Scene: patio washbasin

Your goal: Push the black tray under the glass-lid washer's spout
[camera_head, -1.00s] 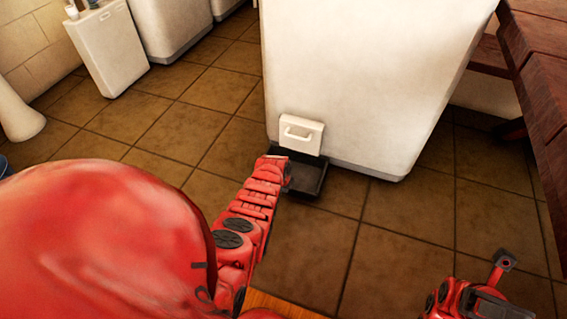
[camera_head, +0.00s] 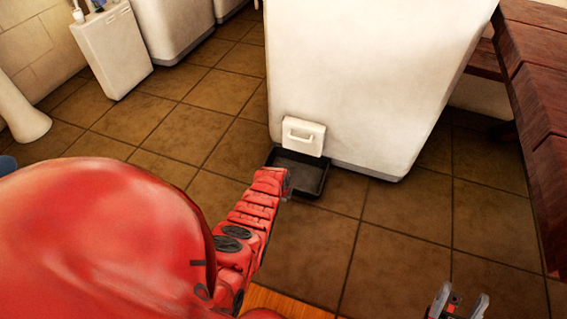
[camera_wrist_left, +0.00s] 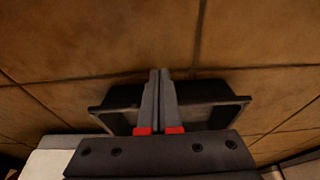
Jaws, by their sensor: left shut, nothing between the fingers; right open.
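The black tray (camera_head: 313,179) lies on the tiled floor at the foot of a white washer (camera_head: 370,75). Its back edge is below the washer's white panel with a handle (camera_head: 303,136); I see no separate spout. My left gripper (camera_head: 287,187) is shut and empty at the tray's near left side, covering part of it. In the left wrist view, the shut fingers (camera_wrist_left: 160,75) overlap the middle of the tray (camera_wrist_left: 215,92); contact is unclear. My right gripper (camera_head: 464,299) is open at the bottom right, away from the tray. The washer's lid is out of view.
A wooden bench or table (camera_head: 535,85) stands along the right. A narrow white cabinet (camera_head: 112,50) and another white appliance (camera_head: 175,25) stand at the back left. The floor (camera_head: 390,240) in front of the washer is clear.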

